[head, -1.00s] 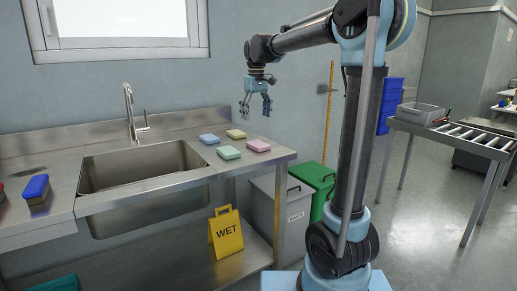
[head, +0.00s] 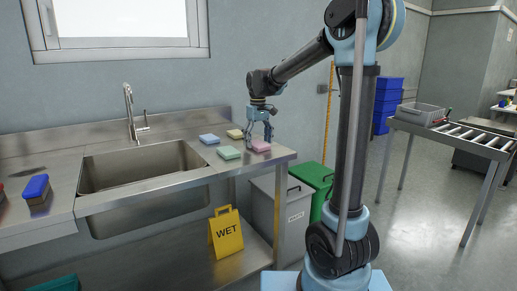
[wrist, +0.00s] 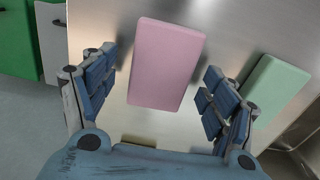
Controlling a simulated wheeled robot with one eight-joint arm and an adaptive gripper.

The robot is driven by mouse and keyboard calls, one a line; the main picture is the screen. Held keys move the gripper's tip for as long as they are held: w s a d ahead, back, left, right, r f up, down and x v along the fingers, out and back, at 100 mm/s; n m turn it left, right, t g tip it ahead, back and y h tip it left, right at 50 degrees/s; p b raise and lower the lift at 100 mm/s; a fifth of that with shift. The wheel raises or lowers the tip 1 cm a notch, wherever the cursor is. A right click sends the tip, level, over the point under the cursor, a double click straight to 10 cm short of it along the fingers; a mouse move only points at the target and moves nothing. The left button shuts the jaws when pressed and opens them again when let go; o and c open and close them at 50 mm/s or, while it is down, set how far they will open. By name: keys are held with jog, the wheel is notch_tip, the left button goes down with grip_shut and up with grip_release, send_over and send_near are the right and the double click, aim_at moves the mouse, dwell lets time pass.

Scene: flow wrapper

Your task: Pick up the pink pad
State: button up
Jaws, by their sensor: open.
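The pink pad (head: 261,146) lies flat on the steel counter near its right end. In the wrist view the pink pad (wrist: 167,64) sits between and a little beyond the fingers, with steel showing on both sides of it. My gripper (head: 259,141) is open and points down just above the pad, its fingers partly in front of it in the head view. In the wrist view my open gripper (wrist: 156,98) holds nothing. I cannot tell its exact height above the pad.
A green pad (head: 228,153) lies left of the pink pad; in the wrist view the green pad (wrist: 272,90) is close to the right finger. A yellow pad (head: 235,134) and a blue pad (head: 209,139) lie behind. The sink (head: 140,168) is left; bins (head: 314,178) stand below the counter's right end.

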aim_at(258, 143)
jog(key=shift+f, duration=0.25)
jog(key=c, duration=0.9)
jog(key=shift+c, duration=0.2)
notch_tip(258, 143, up, 10)
jog(key=shift+o, duration=0.2)
